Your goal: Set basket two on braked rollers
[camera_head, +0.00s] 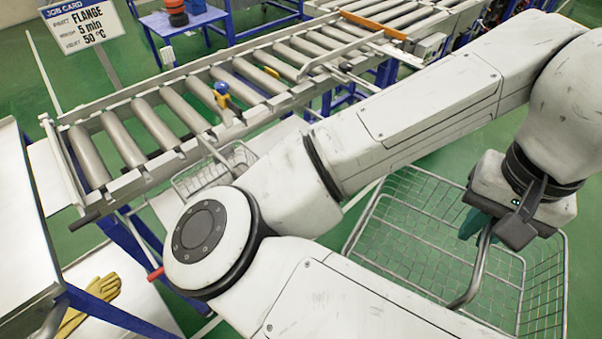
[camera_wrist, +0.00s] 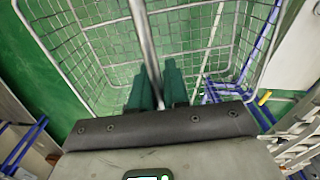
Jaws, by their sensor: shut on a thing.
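A wire basket (camera_head: 408,225) hangs from my gripper (camera_head: 487,228) at the right of the head view. The gripper is shut on the basket's metal handle bar (camera_head: 474,272). In the wrist view the handle bar (camera_wrist: 143,45) runs between the green fingers (camera_wrist: 158,88), with the basket mesh (camera_wrist: 105,50) beyond. The basket looks empty. A roller conveyor (camera_head: 180,108) with grey rollers crosses the upper left. Another wire basket (camera_head: 190,181) sits below the conveyor's near side, partly hidden by my arm. No number is readable on either basket.
A job card sign (camera_head: 82,24) reads FLANGE, 5 min, 50 °C. A blue table (camera_head: 172,27) with an orange and black item stands behind the conveyor. Yellow gloves (camera_head: 92,297) lie at the lower left, near a pale bench (camera_head: 20,225). A red-tipped lever (camera_head: 156,273) sticks out there.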

